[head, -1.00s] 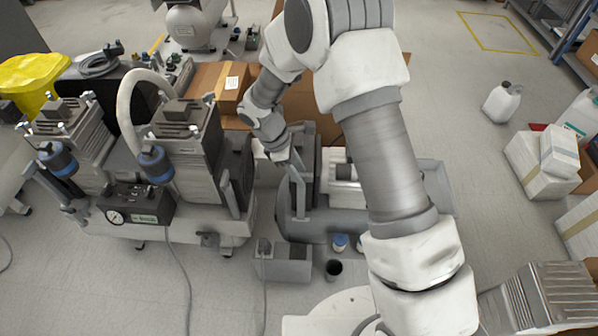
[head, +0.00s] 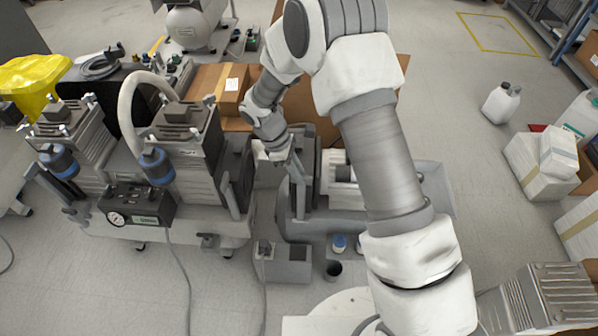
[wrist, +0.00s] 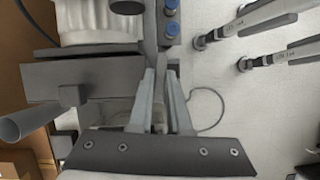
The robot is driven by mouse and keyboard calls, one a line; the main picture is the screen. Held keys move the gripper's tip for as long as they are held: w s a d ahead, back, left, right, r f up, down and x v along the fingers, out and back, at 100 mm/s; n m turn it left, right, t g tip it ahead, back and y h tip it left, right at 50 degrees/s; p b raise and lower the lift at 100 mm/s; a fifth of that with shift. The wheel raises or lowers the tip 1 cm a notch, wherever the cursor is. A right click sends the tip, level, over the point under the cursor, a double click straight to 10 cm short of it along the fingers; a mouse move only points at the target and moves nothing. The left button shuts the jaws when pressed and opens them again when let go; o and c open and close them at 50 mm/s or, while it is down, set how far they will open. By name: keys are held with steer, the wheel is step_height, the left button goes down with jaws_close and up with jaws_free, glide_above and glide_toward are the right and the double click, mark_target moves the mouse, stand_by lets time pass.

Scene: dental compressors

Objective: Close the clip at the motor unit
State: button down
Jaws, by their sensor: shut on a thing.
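The motor unit (head: 318,228) is the grey machine at the middle of the head view, with a dark upright block and a pale cylinder on it. A slim light-grey upright bar (head: 298,190), seemingly the clip, stands at its left side. My gripper (head: 284,160) is at the bar's upper end. In the wrist view, the two fingers of my gripper (wrist: 159,74) converge on a narrow grey bar (wrist: 151,35), which is the clip, and are shut on it. The clip's far end and its catch cannot be made out clearly.
A compressor with two motor blocks (head: 185,175) and a gauge stands close on the left. Two blue-capped vials (head: 340,243) and a small grey box (head: 283,264) are in front. Cardboard boxes (head: 232,84) lie behind.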

steer(key=m, duration=0.1)
steer(key=m+g+p, duration=0.1)
steer(key=m, duration=0.1)
steer(key=shift+w+r+m+y, duration=0.1)
steer(key=shift+w+m+y, duration=0.05)
steer(key=shift+m+y, duration=0.15)
steer(key=m+g+p, duration=0.1)
steer(key=m, duration=0.1)
steer(key=m+y+p, duration=0.1)
steer(key=m, duration=0.1)
steer(key=shift+d+m+g, duration=0.1)
steer(key=shift+m+g, duration=0.2)
steer(key=shift+g, duration=0.1)
steer(key=m, duration=0.2)
steer(key=m+y+p, duration=0.1)
steer(key=m, duration=0.1)
steer(key=shift+w+d+g+y, duration=0.1)
steer(key=shift+g+y, duration=0.2)
steer(key=shift+g, duration=0.1)
steer(key=shift+d+m+y+p, duration=0.1)
steer(key=shift+m+y+p, duration=0.45)
steer(key=shift+m, duration=1.55)
steer(key=shift+y, duration=0.25)
steer(key=c, duration=0.9)
jaws_free()
steer(key=shift+o, duration=0.2)
steer(key=p+v, duration=0.3)
steer(key=v, duration=1.4)
steer(key=shift+w, duration=0.15)
